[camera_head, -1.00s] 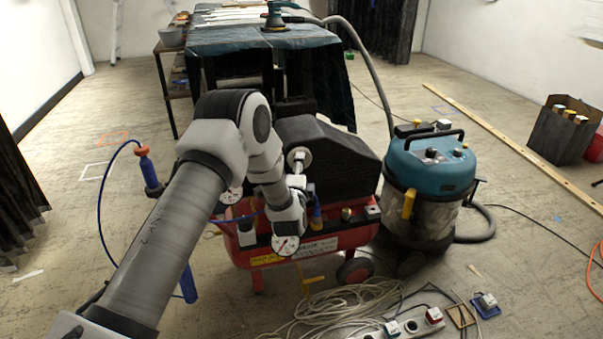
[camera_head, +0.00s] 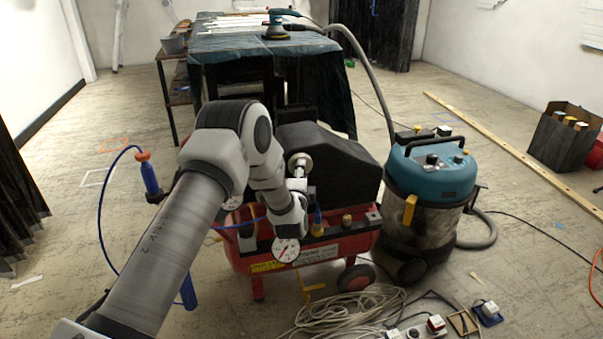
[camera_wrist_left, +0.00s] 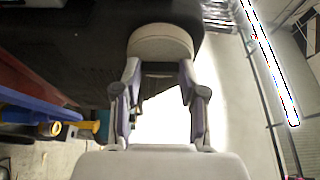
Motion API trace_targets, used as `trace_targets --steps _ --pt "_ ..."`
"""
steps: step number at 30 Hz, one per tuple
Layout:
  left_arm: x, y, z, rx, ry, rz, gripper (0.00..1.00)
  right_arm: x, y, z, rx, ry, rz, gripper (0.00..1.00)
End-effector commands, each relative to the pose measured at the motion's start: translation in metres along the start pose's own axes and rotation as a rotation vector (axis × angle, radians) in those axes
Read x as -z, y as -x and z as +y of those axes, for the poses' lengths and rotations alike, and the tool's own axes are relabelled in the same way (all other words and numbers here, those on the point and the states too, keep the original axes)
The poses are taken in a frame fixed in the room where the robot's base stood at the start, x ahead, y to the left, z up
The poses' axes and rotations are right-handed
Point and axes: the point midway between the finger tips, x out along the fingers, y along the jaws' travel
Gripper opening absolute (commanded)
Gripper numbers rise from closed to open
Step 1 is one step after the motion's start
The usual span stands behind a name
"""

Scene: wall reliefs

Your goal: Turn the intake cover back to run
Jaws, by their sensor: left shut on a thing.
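The intake cover (camera_head: 300,161) is a pale round cap on the side of the black compressor housing (camera_head: 335,165). In the left wrist view the cover (camera_wrist_left: 160,42) shows as a beige disc at top centre, its rim between my fingertips. My left gripper (camera_wrist_left: 161,72) is shut on it, with one finger on each side. In the head view the left gripper (camera_head: 299,177) is small and partly hidden by my own wrist. Any run mark on the cover cannot be made out. My right gripper is not in view.
A teal vacuum (camera_head: 432,190) stands to the right. Coiled cable (camera_head: 345,310) and a power strip (camera_head: 415,332) lie in front. A draped table (camera_head: 250,45) stands behind.

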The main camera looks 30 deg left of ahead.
Motion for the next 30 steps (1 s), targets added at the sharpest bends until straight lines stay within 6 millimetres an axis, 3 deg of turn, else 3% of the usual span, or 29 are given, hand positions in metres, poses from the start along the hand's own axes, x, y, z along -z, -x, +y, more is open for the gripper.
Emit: trace_targets --steps 11,30 --pt "0.000 -0.003 -0.001 0.100 0.219 -0.002 0.07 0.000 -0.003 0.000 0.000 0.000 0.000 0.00" --pt "0.002 -0.003 0.002 0.335 0.780 0.003 0.07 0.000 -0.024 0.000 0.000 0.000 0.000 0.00"
